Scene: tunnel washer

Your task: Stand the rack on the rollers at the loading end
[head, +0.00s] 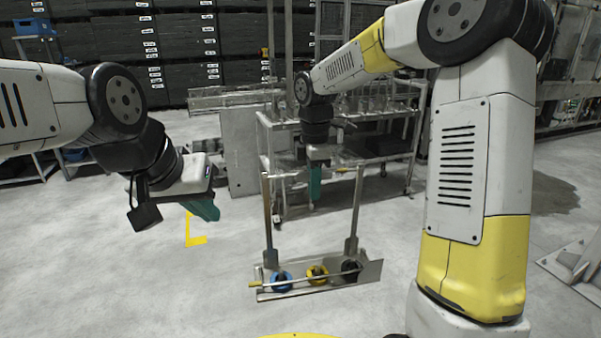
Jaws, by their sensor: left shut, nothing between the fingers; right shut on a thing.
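The rack (318,290) is a metal tray-like frame low in the middle of the head view, with two upright posts and a crossbar near their tops. It holds a blue, a yellow and a black round-looking item in a row. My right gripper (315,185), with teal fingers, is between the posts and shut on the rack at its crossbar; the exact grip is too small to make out. The rack looks upright; I cannot tell whether it touches the floor. My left gripper (205,209) is shut and empty, left of the rack and apart from it. I cannot make out the rollers.
A wheeled metal cart (383,160) with items on its shelves stands behind the rack. A grey panel (240,150) stands left of it. Dark shelving (110,50) lines the back. Floor at the front left is clear.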

